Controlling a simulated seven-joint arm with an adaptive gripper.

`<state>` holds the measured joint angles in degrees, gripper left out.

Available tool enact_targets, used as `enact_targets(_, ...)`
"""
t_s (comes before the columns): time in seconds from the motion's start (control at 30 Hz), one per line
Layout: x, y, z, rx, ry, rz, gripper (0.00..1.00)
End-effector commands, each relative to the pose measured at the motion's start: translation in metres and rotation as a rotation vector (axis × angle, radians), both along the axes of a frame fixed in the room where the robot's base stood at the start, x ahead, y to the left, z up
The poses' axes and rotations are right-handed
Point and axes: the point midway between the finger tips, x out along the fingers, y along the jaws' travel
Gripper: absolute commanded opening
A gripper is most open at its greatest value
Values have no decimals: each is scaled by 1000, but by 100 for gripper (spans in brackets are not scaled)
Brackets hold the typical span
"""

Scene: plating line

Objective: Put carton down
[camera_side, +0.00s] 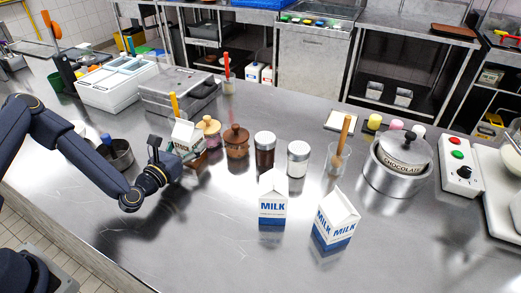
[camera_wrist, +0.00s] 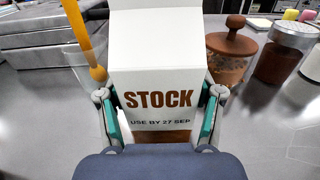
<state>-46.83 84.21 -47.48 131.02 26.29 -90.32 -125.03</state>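The stock carton (camera_wrist: 157,60) is white with brown "STOCK" lettering, a use-by line and a brown band at its base. It stands upright between the two fingers of my gripper (camera_wrist: 158,118), which press against its left and right sides. In the side view the carton (camera_side: 186,134) is at the end of my gripper (camera_side: 184,152), left of the jars. Its base is partly hidden, so I cannot tell whether it touches the counter. Two milk cartons, one upright facing front (camera_side: 272,200) and one turned (camera_side: 335,222), stand on the steel counter (camera_side: 215,245).
A wooden-lidded brown jar (camera_side: 237,143), a dark jar (camera_side: 265,150) and a white jar (camera_side: 298,160) stand right of my gripper. A metal pot (camera_side: 395,175) is farther right. A steel bowl (camera_side: 118,155) is left. The front counter is clear left of the milk cartons.

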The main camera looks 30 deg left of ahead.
Motion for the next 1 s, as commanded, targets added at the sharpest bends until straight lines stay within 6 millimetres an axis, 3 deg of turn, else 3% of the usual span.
enact_targets(0.07,0,0,0,0,0,0,54)
enact_targets(0.57,0,0,0,0,1,-1,3)
enact_targets(0.83,0,0,5,-1,-5,0,3)
enact_targets(1.0,0,0,31,0,-7,0,3)
